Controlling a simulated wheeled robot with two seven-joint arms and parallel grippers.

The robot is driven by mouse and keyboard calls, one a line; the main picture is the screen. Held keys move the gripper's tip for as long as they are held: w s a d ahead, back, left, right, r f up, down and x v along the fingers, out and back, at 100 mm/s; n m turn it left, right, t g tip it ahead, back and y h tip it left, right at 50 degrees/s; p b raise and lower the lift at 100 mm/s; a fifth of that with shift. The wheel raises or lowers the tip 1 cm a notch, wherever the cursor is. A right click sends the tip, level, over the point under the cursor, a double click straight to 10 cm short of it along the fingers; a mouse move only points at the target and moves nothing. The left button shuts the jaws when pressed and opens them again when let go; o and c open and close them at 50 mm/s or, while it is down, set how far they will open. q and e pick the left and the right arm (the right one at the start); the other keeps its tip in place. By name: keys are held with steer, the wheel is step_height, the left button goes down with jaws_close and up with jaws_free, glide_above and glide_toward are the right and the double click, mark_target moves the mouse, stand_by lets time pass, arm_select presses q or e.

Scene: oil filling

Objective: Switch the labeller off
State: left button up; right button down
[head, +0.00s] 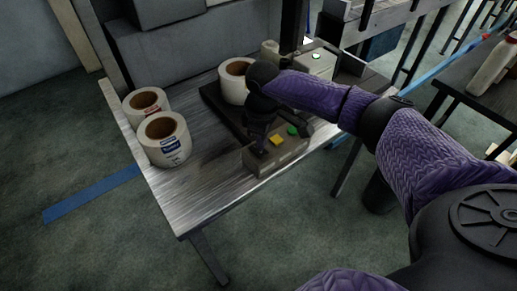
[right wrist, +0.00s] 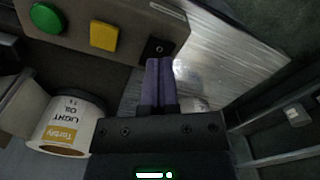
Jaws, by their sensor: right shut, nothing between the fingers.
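The labeller's grey control box (head: 285,157) sits at the front edge of the metal table. It has a green button (head: 292,130), a yellow button (head: 277,140) and a small black switch (right wrist: 158,47). In the head view my right gripper hides the switch. My right gripper (head: 259,150) points down over the left end of the box. In the right wrist view its purple fingers (right wrist: 160,62) are together, empty, with the tips just at the switch. I cannot tell whether they touch it. My left gripper is not in view.
Two label rolls (head: 165,138) stand at the table's left, and another roll (head: 235,80) sits behind my right gripper. A second box (head: 315,62) with a green button is further back. The table's front left corner (head: 195,205) is clear. A white bottle (head: 490,65) stands far right.

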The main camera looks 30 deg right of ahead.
mark_target(262, 152)
steer(key=shift+f+b, duration=0.45)
steer(key=shift+f, duration=0.8)
stand_by(1.0)
step_height(262, 152, up, 7)
steer(key=p, duration=0.8)
steer(key=shift+r, duration=0.15)
